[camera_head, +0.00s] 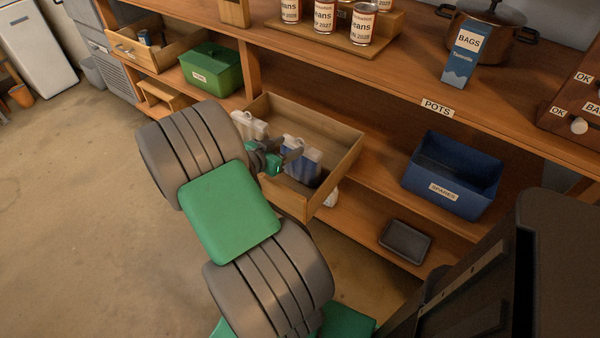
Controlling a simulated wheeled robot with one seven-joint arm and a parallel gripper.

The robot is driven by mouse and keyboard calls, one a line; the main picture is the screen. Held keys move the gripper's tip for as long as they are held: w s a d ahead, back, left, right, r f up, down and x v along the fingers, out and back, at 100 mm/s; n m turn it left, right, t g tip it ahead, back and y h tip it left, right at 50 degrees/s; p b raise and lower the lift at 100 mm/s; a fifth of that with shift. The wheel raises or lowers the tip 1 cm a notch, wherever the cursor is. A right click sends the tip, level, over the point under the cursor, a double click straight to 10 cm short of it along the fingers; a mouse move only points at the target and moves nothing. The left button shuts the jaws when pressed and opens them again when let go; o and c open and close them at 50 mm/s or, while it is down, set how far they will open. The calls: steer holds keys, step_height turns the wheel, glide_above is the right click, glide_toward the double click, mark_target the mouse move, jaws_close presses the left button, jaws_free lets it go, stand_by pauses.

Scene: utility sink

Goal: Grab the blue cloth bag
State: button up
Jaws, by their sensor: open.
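A blue and white item (307,170), which looks like the blue cloth bag, stands upright in the open wooden drawer (343,165) under the counter. My arm reaches in from below, and my gripper (291,157) is over the drawer, at the left side of this item. The gripper is open; its fingers overlap the item in the picture, and I cannot tell whether they touch it. The gripper hides part of the item's left side.
A blue bin (453,177) labelled SPARES and a dark tray (405,241) are on the shelves to the right. A green box (211,69) is to the left. Cans (325,16), a blue BAGS carton (462,55) and a pot (490,35) stand on the counter above.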

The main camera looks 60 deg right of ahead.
glide_above(300, 158)
steer(key=d, duration=0.2)
steer(key=shift+w+f, duration=0.15)
steer(key=shift+f, duration=0.45)
steer(key=shift+w+f, duration=0.15)
steer(key=shift+f, duration=0.4)
steer(key=shift+a, duration=0.1)
jaws_close()
